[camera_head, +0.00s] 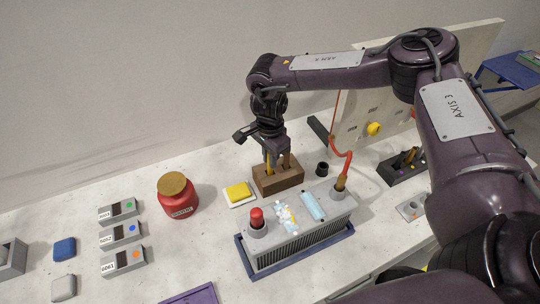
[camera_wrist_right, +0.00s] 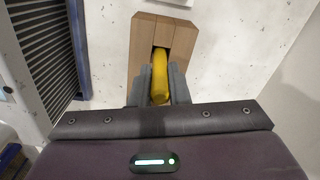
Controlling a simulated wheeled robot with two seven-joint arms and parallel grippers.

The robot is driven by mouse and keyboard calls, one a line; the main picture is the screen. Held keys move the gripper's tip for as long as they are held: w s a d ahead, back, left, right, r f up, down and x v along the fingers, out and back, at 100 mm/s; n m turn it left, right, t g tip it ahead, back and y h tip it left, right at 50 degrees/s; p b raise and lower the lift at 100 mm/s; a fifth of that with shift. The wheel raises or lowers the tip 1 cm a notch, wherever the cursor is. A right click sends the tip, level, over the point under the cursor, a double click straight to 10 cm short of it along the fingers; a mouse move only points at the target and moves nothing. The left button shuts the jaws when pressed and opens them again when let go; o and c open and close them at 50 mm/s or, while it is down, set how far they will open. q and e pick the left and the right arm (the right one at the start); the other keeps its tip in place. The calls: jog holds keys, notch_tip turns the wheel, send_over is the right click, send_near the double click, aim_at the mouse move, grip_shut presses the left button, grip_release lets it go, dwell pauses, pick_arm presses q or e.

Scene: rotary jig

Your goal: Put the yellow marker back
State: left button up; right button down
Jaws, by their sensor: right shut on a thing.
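The yellow marker (camera_head: 268,163) stands roughly upright at the brown wooden block (camera_head: 278,182). My right gripper (camera_head: 273,156) is above the block and shut on the marker. In the right wrist view the marker (camera_wrist_right: 160,72) sits between the two grey fingers (camera_wrist_right: 159,88). Its far end meets a dark slot in the wooden block (camera_wrist_right: 143,42). I cannot tell how deep it sits in the slot. My left gripper is not in view.
A yellow pad (camera_head: 238,192) lies left of the block. A red jar (camera_head: 178,197) stands farther left. A finned grey unit (camera_head: 300,236) with a red knob and an orange cable is in front. A small black cup (camera_head: 322,169) is right of the block.

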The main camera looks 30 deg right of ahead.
jog(key=shift+f, duration=0.3)
jog(key=shift+f, duration=0.15)
jog(key=c, duration=1.4)
grip_release()
